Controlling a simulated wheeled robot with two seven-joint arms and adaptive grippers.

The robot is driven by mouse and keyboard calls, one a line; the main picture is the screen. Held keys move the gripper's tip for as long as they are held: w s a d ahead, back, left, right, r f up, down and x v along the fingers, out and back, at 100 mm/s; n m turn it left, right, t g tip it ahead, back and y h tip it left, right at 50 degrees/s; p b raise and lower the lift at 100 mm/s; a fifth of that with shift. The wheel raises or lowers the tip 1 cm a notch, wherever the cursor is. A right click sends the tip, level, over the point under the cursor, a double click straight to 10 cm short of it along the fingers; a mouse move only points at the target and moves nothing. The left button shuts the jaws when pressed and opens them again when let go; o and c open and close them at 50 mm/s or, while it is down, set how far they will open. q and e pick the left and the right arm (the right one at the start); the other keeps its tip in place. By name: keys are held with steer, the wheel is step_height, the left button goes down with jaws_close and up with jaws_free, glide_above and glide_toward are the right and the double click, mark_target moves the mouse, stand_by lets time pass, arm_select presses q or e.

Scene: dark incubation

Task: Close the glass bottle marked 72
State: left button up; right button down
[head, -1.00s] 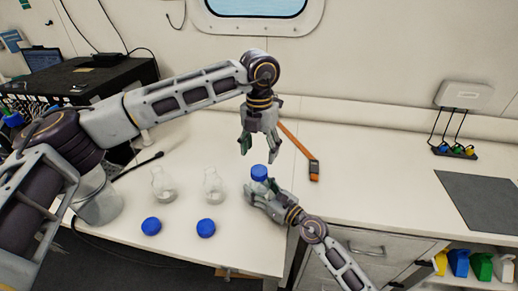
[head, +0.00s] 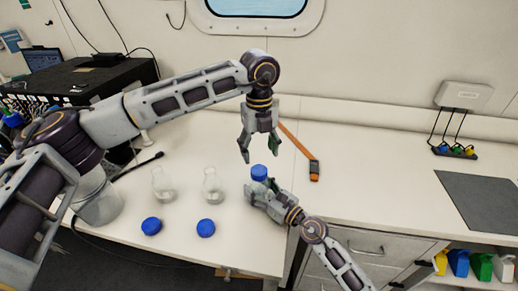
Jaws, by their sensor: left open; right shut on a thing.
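A glass bottle with a blue cap (head: 259,172) on its top stands near the front of the bench, mostly hidden by my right gripper (head: 256,192). My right gripper is shut on the bottle from the front right. My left gripper (head: 257,158) is open and points down above the blue cap, with nothing between its fingers. Two uncapped glass bottles stand to the left, one on the far left (head: 163,187) and one in the middle (head: 212,187). No number can be read on any bottle. Whether the cap is fully seated cannot be told.
Two loose blue caps lie in front of the uncapped bottles, one left (head: 152,226) and one right (head: 206,228). An orange-and-black tool (head: 312,165) lies behind the grippers. The right bench is mostly clear.

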mark_target(259, 170)
arm_select(q)
steer(key=n, duration=0.7)
stand_by(0.3)
steer(key=shift+f, duration=0.15)
steer(key=shift+f, duration=3.85)
steer(key=c, duration=1.1)
steer(key=shift+o, duration=0.2)
